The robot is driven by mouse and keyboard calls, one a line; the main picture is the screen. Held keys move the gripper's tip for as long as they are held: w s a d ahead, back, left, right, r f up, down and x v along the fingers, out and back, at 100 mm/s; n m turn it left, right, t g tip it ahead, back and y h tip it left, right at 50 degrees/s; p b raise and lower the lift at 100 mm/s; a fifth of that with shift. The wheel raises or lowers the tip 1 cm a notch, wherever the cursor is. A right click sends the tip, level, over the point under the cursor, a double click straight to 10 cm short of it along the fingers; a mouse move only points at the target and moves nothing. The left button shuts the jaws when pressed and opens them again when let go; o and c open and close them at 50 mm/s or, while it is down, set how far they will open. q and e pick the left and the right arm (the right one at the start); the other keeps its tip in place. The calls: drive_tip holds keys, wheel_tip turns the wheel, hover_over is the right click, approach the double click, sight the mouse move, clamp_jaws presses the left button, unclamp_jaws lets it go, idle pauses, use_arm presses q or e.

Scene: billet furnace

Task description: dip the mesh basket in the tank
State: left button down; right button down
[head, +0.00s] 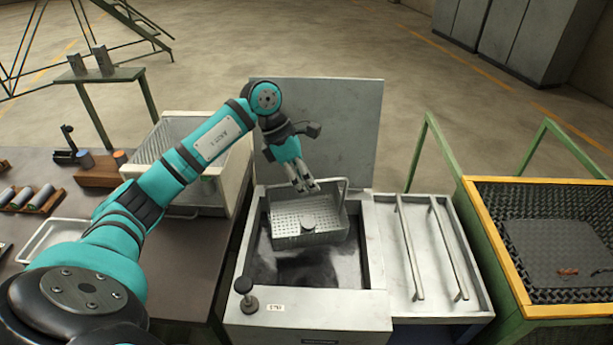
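The grey mesh basket (290,224) hangs in the mouth of the tank (303,310), toward its back, above dark liquid (310,268). The basket looks roughly level, and a small round metal part lies inside it. My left gripper (306,187) reaches in from the left and is shut on the basket's raised handle. The basket's underside is hidden, so I cannot tell whether it touches the liquid. My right gripper is not in view.
A grey lid panel (335,125) stands upright behind the tank. A draining shelf with two rails (405,245) adjoins its right side. A black knob (244,292) rises at the front left. A white bin (240,185) and a yellow-edged mesh cart (480,235) flank the area.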

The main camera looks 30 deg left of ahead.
sight(304, 217)
use_arm(q)
drive_tip(key=shift+f, duration=0.15)
drive_tip(key=shift+s+d+f+b, duration=0.15)
drive_tip(key=shift+f+b, duration=0.45)
drive_tip(key=shift+f, duration=0.35)
wheel_tip(304, 217, down, 3)
drive_tip(key=shift+f+b, duration=0.1)
drive_tip(key=shift+b, duration=1.1)
wheel_tip(304, 217, down, 5)
drive_tip(key=b, duration=0.4)
wheel_tip(304, 217, down, 3)
drive_tip(key=shift+r+b, duration=0.15)
drive_tip(key=shift+b, duration=1.1)
wheel_tip(304, 217, down, 11)
drive_tip(key=b, duration=0.8)
drive_tip(key=shift+r, duration=0.2)
